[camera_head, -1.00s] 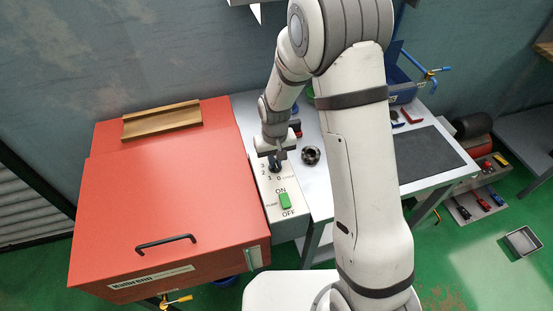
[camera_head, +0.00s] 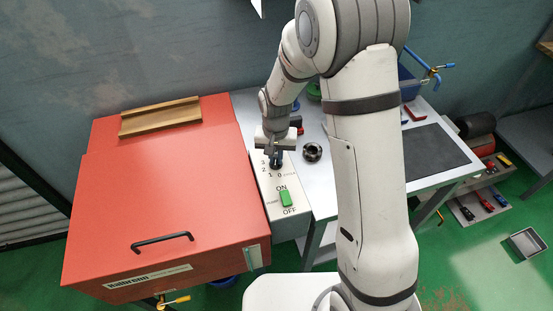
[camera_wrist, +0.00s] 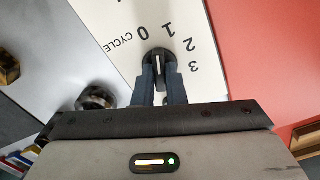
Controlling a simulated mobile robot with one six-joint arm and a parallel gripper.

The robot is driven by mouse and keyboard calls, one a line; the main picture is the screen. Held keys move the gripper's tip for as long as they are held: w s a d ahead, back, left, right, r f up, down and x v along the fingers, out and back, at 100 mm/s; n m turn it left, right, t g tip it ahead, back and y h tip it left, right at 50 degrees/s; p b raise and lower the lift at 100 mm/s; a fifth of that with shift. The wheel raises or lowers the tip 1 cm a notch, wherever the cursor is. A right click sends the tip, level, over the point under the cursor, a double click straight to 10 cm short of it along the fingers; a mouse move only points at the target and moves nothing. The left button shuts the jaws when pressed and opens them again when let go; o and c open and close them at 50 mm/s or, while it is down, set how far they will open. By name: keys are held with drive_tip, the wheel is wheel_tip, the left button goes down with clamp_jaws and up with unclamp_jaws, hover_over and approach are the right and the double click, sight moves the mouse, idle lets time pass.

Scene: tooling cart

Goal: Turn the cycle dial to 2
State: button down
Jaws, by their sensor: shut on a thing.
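The cycle dial (camera_wrist: 158,62) is a small dark knob with a white pointer line, on a white panel with the numbers 0, 1, 2 and 3 around it. In the wrist view the line points between 0 and 1, though the exact angle is hard to read. My gripper (camera_wrist: 161,88) is shut on the dial, one finger on each side of it. In the head view my gripper (camera_head: 275,157) comes down over the dial (camera_head: 275,167) and partly hides it.
A green start switch (camera_head: 286,198) marked ON and OFF sits in front of the dial. A large red machine cover (camera_head: 165,215) with a black handle stands to the left. A dark round part (camera_head: 312,152) lies on the bench to the right, near a dark mat (camera_head: 435,153).

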sight(276, 159)
drive_tip(key=m+b, duration=0.3)
drive_tip(key=m, duration=0.3)
drive_tip(key=shift+f+m, duration=0.1)
drive_tip(key=shift+m, duration=0.2)
drive_tip(key=m+b, duration=0.1)
drive_tip(key=m, duration=0.3)
drive_tip(key=shift+m+b, duration=0.4)
drive_tip(key=shift+w+r, duration=0.1)
drive_tip(key=shift+r, duration=0.1)
drive_tip(key=c, duration=1.5)
unclamp_jaws()
drive_tip(key=shift+f, duration=0.1)
wheel_tip(276, 159, up, 8)
drive_tip(key=shift+f+b, duration=0.1)
drive_tip(key=shift+b, duration=0.25)
